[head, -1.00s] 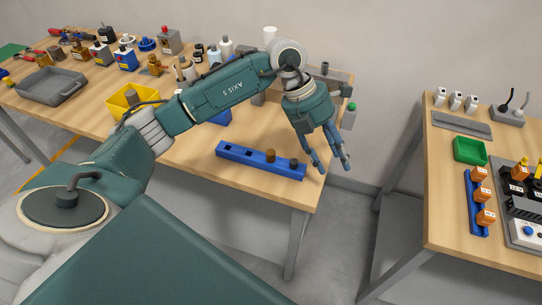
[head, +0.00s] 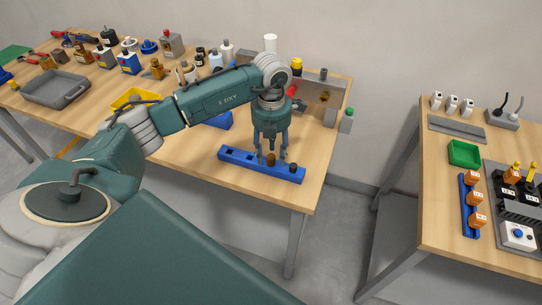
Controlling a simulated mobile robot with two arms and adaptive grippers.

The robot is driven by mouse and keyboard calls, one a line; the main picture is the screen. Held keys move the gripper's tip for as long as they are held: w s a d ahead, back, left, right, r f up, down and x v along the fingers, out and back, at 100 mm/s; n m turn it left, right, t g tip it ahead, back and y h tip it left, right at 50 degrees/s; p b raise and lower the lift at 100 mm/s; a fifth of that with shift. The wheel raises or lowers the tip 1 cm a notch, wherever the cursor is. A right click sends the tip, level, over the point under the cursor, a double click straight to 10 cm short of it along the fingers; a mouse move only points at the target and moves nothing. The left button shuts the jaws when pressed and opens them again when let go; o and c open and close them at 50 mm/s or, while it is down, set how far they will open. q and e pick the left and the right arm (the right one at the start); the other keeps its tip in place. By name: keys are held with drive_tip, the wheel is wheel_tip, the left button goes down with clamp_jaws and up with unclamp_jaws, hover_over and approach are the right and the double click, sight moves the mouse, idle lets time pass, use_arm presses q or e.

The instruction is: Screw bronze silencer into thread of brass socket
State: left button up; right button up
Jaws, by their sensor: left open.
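A blue rack (head: 236,158) lies near the front edge of the left table. A small brown-bronze cylinder (head: 270,159), which looks like the bronze silencer, stands upright in it. My left gripper (head: 272,162) points down over the rack, open, with its fingers on either side of the cylinder; I cannot tell whether they touch it. A small brass-coloured spot (head: 324,96) on the grey fixture at the back right of this table may be the brass socket. My right gripper is not in view.
The grey fixture (head: 331,116) stands behind my gripper, with a green-topped piece (head: 348,113) at its right. A yellow bin (head: 133,99) and a grey tray (head: 56,88) are to the left. A gap separates the right table (head: 437,217).

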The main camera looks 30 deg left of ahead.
use_arm(q)
drive_tip(key=shift+f, duration=1.15)
clamp_jaws()
drive_tip(key=shift+r, duration=0.1)
